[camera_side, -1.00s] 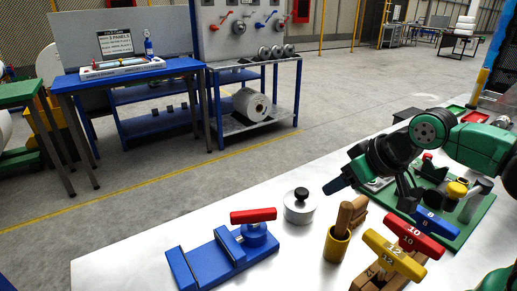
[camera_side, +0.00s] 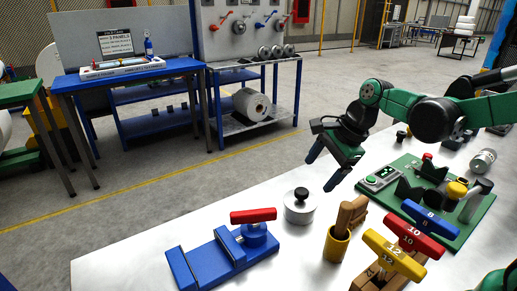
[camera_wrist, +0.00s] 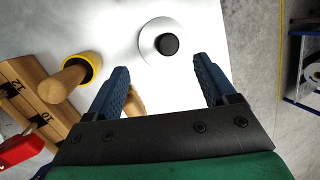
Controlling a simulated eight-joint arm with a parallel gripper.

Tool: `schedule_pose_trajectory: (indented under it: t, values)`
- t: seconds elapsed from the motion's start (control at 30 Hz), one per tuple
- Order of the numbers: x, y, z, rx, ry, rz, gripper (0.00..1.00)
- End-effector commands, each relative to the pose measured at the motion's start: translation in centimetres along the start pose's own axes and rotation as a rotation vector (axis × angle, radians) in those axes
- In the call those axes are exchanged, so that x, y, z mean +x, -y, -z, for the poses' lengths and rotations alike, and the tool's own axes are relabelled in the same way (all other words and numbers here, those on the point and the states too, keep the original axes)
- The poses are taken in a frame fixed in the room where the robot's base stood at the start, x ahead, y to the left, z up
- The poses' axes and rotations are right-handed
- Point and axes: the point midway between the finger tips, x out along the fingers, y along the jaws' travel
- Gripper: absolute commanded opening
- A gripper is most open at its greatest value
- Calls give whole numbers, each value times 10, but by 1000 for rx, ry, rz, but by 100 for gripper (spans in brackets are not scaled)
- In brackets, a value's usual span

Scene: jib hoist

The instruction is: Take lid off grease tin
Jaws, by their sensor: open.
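The grease tin (camera_side: 299,212) is a short silver cylinder standing upright on the bench, with its lid on. The lid has a black round knob (camera_side: 302,193) on top. In the wrist view the lid (camera_wrist: 148,43) shows from above as a silver disc, with the knob (camera_wrist: 168,44) in its middle, ahead of the fingertips. My gripper (camera_side: 325,167) is open and empty, above the bench, behind and to the right of the tin. In the wrist view its two blue fingers (camera_wrist: 158,72) stand wide apart, and nothing is between them.
A blue vise with a red handle (camera_side: 253,215) is left of the tin. A yellow cup with a wooden handle (camera_side: 337,245) and a wooden rack of numbered T-handles (camera_side: 385,265) stand to the right. A green tray (camera_side: 462,228) with parts lies farther right.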

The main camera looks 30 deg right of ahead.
Motion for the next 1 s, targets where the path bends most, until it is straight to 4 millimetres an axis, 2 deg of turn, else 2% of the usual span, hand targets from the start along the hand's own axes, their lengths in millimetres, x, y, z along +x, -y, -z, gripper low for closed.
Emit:
schedule_pose_trajectory:
  t: [0.03,0.1,0.2,0.3,0.7,1.0]
  values:
    - [6,6,4,148,17,-23,78]
    - [13,10,8,329,35,-54,78]
    - [20,14,11,502,49,-87,78]
    - [25,16,12,584,53,-103,78]
    - [69,12,9,599,54,-105,78]
    - [79,11,8,599,53,-105,78]
